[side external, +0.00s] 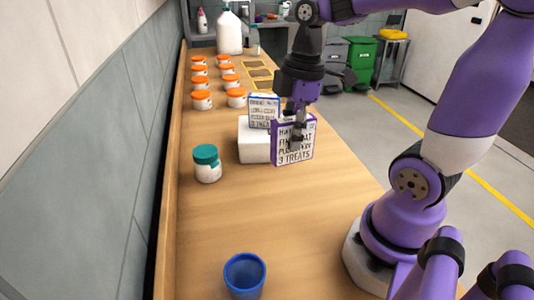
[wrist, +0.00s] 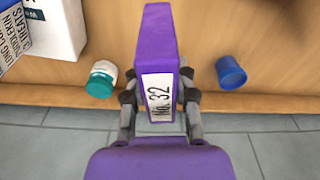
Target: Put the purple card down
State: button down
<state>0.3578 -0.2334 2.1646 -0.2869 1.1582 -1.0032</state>
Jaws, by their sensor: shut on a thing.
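The purple card (side external: 294,153) has a white face with printed text ending in "3 TREATS". The card is upright, in front of the right side of a white block (side external: 253,149). I cannot tell whether its lower edge touches the table. A blue-edged card (side external: 264,110) stands at the block, behind and left of the purple card. My gripper also shows in the wrist view (wrist: 159,100).
A teal-lidded jar (side external: 207,164) stands left of the block, and a blue cup (side external: 244,274) stands near the front. Several orange-lidded jars (side external: 202,100) and yellow frames (side external: 259,75) are farther back. The wooden table (side external: 270,215) is clear between block and cup.

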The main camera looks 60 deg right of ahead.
aim_at(307, 130)
jog(key=d, duration=0.1)
jog(key=s+d+m, duration=0.1)
jog(key=d+f, duration=0.1)
jog(key=shift+s+d+f+m, duration=0.1)
jog(key=shift+s+d+m, duration=0.1)
jog(key=shift+s+m, duration=0.1)
jog(key=shift+s+d+f, duration=0.3)
jog(key=shift+d+f, duration=1.3)
jog(key=shift+f, duration=0.05)
jog(key=shift+s+d+f, duration=0.35)
jog(key=shift+d+f, duration=1.25)
jog(key=shift+f, duration=0.05)
jog(key=shift+s+d+f, duration=0.3)
jog(key=shift+d+f, duration=1.3)
jog(key=shift+f, duration=0.05)
jog(key=shift+f, duration=0.1)
jog(key=c, duration=0.7)
grip_release()
jog(key=shift+f, duration=0.1)
jog(key=shift+o, duration=0.2)
